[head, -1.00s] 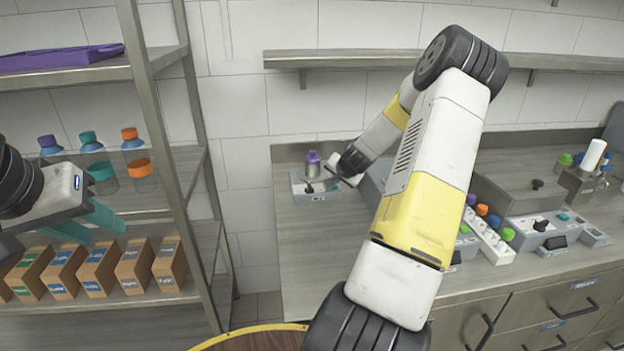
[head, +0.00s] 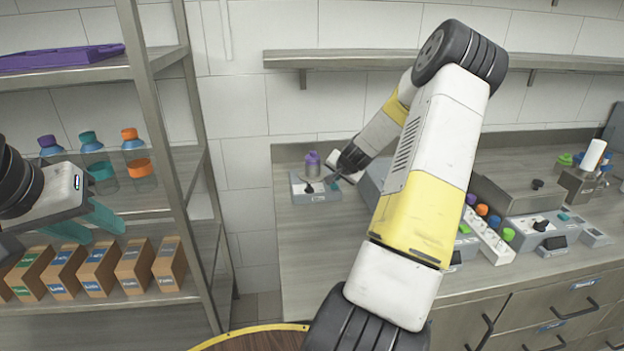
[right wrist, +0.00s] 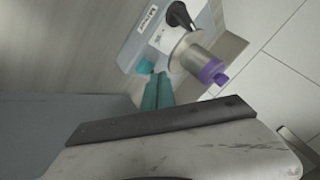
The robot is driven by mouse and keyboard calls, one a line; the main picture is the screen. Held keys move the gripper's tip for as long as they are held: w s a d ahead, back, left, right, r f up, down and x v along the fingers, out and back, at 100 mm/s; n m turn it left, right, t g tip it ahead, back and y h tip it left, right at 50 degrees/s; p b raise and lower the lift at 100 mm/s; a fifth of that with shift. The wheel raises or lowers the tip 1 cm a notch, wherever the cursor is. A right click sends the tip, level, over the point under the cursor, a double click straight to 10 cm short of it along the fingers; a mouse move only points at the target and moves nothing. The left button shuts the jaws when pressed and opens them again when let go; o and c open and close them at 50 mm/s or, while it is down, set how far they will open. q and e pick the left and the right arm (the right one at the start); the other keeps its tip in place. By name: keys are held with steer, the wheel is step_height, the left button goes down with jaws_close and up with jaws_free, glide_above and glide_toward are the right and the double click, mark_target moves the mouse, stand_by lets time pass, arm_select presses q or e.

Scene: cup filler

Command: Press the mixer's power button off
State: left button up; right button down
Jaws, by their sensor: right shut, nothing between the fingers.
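The mixer (head: 315,196), a low grey unit with a black knob, sits at the left end of the counter. A metal vessel with a purple cap (right wrist: 213,73) stands on it; the purple top also shows in the head view (head: 312,158). My left gripper (head: 92,230) is open and empty by the shelf.
A metal shelf rack (head: 160,110) on the left holds capped bottles and small cardboard boxes (head: 100,268). Further right on the counter are a rack of coloured caps (head: 490,235) and another grey unit (head: 530,230). My right arm hides part of the counter's middle.

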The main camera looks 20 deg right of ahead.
mark_target(335, 187)
step_height(335, 187, up, 6)
stand_by(0.5)
steer(key=c, duration=2.1)
jaws_free()
